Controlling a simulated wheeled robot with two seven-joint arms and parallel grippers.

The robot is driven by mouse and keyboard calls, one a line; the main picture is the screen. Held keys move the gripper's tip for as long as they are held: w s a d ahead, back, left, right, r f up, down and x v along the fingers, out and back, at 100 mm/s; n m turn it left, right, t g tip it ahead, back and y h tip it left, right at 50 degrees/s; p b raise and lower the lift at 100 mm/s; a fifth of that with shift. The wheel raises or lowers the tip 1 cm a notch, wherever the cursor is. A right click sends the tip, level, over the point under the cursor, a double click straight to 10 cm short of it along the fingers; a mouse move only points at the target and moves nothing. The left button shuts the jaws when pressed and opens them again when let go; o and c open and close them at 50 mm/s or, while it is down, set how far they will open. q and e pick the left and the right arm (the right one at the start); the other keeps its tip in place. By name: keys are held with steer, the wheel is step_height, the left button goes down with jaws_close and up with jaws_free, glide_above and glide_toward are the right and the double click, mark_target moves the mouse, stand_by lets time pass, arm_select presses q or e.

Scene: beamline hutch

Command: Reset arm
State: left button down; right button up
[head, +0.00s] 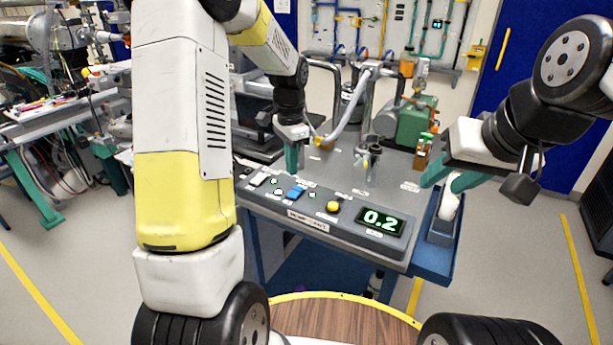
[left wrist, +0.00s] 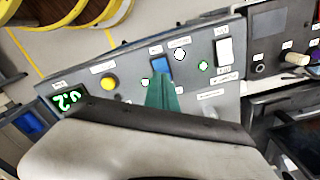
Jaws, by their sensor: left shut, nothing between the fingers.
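My left gripper (head: 291,170) hangs fingers-down over the back of the sloped grey control panel (head: 270,203). Its green fingers are shut and empty, just behind the blue switch (head: 296,193). In the left wrist view the closed fingertips (left wrist: 160,78) overlap the lower edge of the blue switch (left wrist: 161,64); I cannot tell whether they touch it.
The panel also carries a yellow button (head: 332,206), a display (head: 380,221) reading 0.2 and a white rocker switch (left wrist: 224,50). Behind stand a green pump (head: 415,118) and metal pipework. A blue-framed table (head: 432,262) supports the panel.

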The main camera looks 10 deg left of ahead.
arm_select(q)
steer(key=s+r+n+t+h, duration=0.1)
steer(key=s+r+n+t, duration=0.25)
steer(key=s+r, duration=0.85)
steer(key=s+d+r+n+t, duration=0.1)
steer(key=s+n, duration=0.2)
steer(key=s, duration=0.3)
steer(key=s+d+r+n+t+h, duration=0.1)
steer(key=s+r+n, duration=0.1)
steer(key=s, duration=0.4)
steer(key=shift+s+r+n+t, duration=0.15)
steer(key=shift+r+n+t, duration=0.2)
steer(key=shift+n, duration=0.1)
